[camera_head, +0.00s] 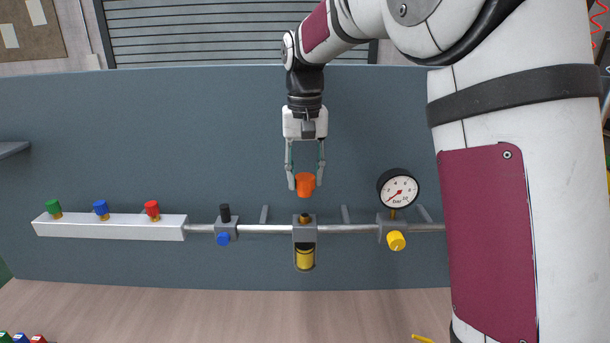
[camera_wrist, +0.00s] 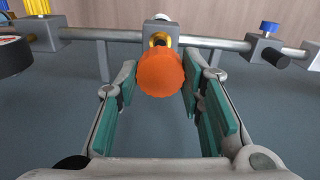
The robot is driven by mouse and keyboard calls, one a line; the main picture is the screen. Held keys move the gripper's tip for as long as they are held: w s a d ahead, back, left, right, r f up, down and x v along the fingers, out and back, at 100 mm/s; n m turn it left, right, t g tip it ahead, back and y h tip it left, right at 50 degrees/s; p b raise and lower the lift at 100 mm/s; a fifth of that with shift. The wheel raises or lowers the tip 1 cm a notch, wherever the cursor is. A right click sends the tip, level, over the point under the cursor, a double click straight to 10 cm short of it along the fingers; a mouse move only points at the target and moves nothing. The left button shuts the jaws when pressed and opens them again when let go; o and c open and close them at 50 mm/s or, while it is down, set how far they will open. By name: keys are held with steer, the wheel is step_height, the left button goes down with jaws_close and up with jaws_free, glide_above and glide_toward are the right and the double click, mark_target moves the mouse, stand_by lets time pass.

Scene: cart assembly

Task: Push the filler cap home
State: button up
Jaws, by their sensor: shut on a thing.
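The orange filler cap (camera_head: 305,185) is between the fingers of my gripper (camera_head: 306,180), which is shut on it. The cap hangs just above the brass filler neck (camera_head: 304,217) on the grey block (camera_head: 305,233) in the pipe line, with a visible gap in the head view. The yellow bowl (camera_head: 304,258) hangs under that block. In the wrist view the orange cap (camera_wrist: 161,73) sits between the green finger pads and hides most of the neck behind it.
A pressure gauge (camera_head: 397,188) with a yellow knob (camera_head: 396,241) stands to the right. A valve with a black top (camera_head: 225,213) and blue knob (camera_head: 223,239) is to the left. A white manifold (camera_head: 110,227) with green, blue and red caps lies farther left.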

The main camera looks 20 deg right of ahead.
glide_above(305, 215)
steer(key=shift+f, duration=2.3)
steer(key=shift+f, duration=0.3)
steer(key=shift+f, duration=0.3)
steer(key=shift+f, duration=0.6)
steer(key=o, duration=1.2)
steer(key=shift+o, duration=0.2)
steer(key=shift+r, duration=0.1)
